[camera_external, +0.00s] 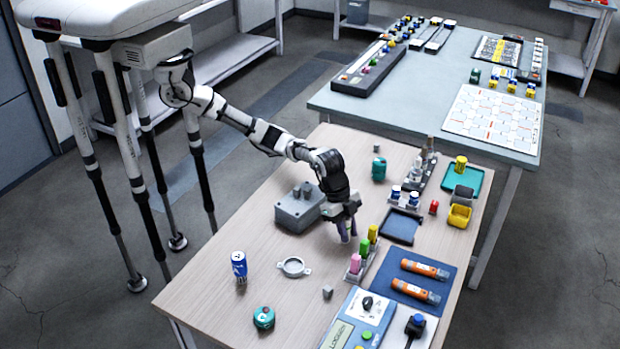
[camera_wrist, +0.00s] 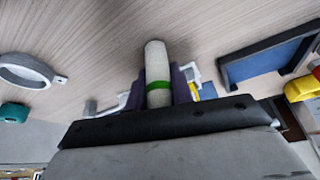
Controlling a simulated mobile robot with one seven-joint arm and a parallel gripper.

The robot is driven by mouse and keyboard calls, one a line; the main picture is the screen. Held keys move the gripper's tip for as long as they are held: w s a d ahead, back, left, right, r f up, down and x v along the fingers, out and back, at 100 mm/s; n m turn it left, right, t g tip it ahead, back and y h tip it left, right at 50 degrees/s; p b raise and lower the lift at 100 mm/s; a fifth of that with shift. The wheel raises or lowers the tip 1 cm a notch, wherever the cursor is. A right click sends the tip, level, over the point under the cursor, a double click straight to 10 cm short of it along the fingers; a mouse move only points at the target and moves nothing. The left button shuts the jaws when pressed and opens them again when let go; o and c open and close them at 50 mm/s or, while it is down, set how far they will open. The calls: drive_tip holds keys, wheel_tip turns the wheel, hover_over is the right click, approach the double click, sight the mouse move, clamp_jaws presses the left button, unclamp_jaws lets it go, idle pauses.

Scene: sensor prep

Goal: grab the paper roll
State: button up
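A whitish roll with a green band (camera_wrist: 157,62), which looks like the paper roll, is between my gripper's purple fingers in the wrist view. My gripper (camera_external: 346,228) points down over the middle of the wooden table. The fingers (camera_wrist: 160,88) lie against both sides of the roll and look shut on it. Its rounded end sticks out past the fingertips. In the external view the roll is mostly hidden by the fingers, and I cannot tell whether it touches the table.
A rack with pink, green and yellow cylinders (camera_external: 363,247) stands close right of my gripper. A grey box (camera_external: 299,208) is to the left. A metal ring (camera_external: 293,267), blue can (camera_external: 239,267) and teal roll (camera_external: 264,317) are nearer. A blue tray (camera_external: 401,226) lies right.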

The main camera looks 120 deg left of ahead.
clamp_jaws()
drive_tip(key=shift+r, duration=0.1)
